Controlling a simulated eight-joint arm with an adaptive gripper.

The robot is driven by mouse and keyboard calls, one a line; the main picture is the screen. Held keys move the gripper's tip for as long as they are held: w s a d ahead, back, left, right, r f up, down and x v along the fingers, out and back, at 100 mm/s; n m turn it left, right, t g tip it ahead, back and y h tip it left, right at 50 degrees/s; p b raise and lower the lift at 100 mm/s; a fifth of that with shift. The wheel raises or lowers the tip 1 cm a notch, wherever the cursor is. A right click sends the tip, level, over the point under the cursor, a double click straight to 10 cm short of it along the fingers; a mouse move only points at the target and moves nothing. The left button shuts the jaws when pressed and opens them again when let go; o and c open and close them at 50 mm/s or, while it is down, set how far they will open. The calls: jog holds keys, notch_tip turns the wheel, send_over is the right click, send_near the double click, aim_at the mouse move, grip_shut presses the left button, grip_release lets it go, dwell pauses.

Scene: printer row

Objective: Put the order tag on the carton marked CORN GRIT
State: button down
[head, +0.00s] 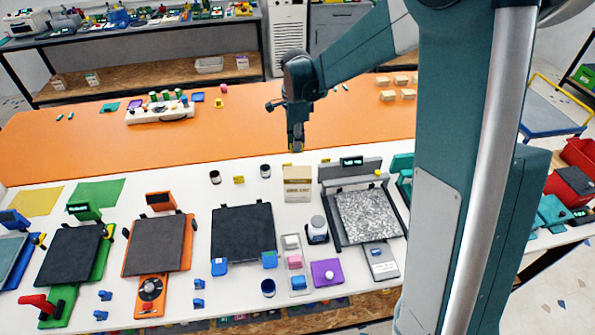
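My gripper (296,146) hangs pointing down, above and behind a tan and cream carton (298,184) on the white table. Its fingers look narrow and close together, but I cannot tell whether they are open or shut. A small yellowish spot shows at the fingertips, and I cannot tell what it is. Any marking on the carton is too small to read. Several small tan boxes (388,96) sit on the orange table at the back right, also unreadable. A small yellow piece (238,180) lies left of the carton; I cannot tell whether it is the order tag.
Dark-platen presses (243,231) line the white table, with a grey speckled one (368,216) right of the carton. Dark cups (265,171), a white-lidded jar (317,229) and a purple pad (328,272) stand nearby. The orange table (90,150) is mostly clear. My arm hides part of the right side.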

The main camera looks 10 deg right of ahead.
jog(key=shift+d, duration=0.15)
send_over(298, 172)
jog(key=shift+f, duration=2.9)
jog(key=shift+f, duration=2.1)
jog(key=shift+f, duration=0.15)
jog(key=c, duration=3.1)
grip_release()
jog(key=o, duration=0.4)
